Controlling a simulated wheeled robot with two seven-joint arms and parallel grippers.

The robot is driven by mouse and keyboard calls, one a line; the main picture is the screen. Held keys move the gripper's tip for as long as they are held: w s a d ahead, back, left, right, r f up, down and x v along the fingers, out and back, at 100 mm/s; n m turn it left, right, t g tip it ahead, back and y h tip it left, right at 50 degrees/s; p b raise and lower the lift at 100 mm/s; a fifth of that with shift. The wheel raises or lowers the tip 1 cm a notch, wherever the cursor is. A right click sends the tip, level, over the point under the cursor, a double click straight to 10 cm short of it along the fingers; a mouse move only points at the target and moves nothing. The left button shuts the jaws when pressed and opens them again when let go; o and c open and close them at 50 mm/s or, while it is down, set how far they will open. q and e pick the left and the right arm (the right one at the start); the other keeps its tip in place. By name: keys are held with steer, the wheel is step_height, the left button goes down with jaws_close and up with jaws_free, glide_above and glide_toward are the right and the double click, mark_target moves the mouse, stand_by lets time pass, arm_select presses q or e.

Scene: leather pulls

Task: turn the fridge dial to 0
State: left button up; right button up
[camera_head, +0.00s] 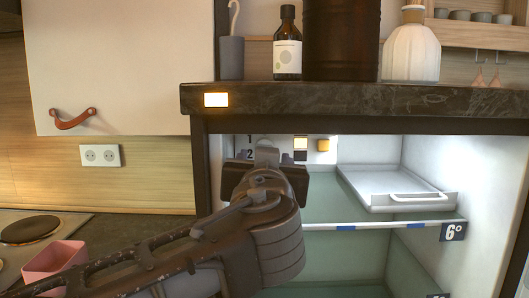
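The open fridge interior shows below a dark stone counter. On its back wall is a dial panel with the numbers 1 and 2 (250,147); the rest of the panel is hidden behind my gripper. A small grey rounded part shows just above the gripper; I cannot tell whether it is the dial or a fingertip. My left gripper (266,165) reaches in from the lower left, in front of the panel. Its fingers are hidden by its own body, so whether it is open or touches the dial cannot be seen. My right gripper is not in view.
A white tray (395,190) sits on the fridge's glass shelf, right of my arm. The dark counter edge (350,98) runs above the opening, with a brown bottle (287,50) and a white jar (411,50) on it. A pink container (55,260) stands lower left.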

arm_select(q)
steer(key=w+p, duration=0.2)
steer(key=w, duration=0.5)
steer(key=shift+w, duration=0.3)
steer(key=shift+c, duration=0.2)
jaws_close()
